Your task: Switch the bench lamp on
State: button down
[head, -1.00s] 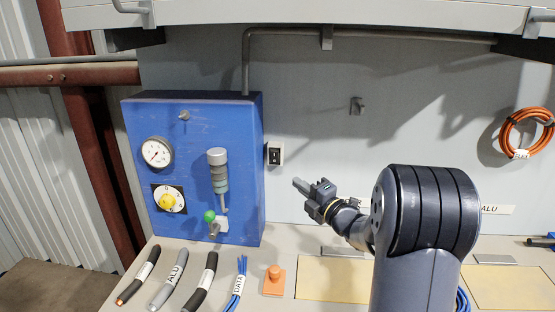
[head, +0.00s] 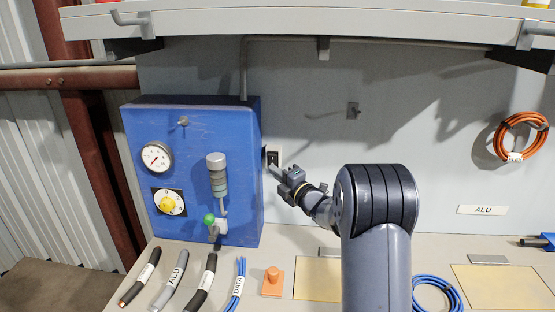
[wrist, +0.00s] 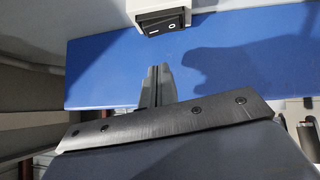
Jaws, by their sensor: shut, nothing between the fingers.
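No lamp can be made out.
The blue box (head: 140,125) with a gauge (head: 157,157), yellow knob (head: 167,202) and green-tipped lever (head: 209,219) stands close left of my gripper. A shelf (head: 400,38) overhangs above. Several cable pieces and an orange block (head: 273,282) lie on the bench below.

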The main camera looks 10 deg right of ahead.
aim_at(269, 158)
jog(key=shift+w+d+r+p, duration=0.1)
jog(key=shift+w+d+p, duration=0.15)
jog(key=shift+w, duration=0.4)
jog(key=shift+w+d+r+p, duration=0.15)
jog(key=shift+w+p, duration=0.05)
jog(key=shift+w, duration=0.45)
jog(key=shift+w+d+r+p, duration=0.1)
jog(key=shift+w+d+p, duration=0.15)
jog(key=shift+w, duration=0.4)
jog(key=shift+w+r+m+g+p, duration=0.3)
jog(key=shift+r+m+p, duration=0.1)
jog(key=shift+p, duration=0.35)
jog(key=shift+f+b, duration=0.25)
jog(key=shift+b, duration=0.05)
jog(key=shift+s, duration=0.1)
jog(key=shift+a+f, duration=0.1)
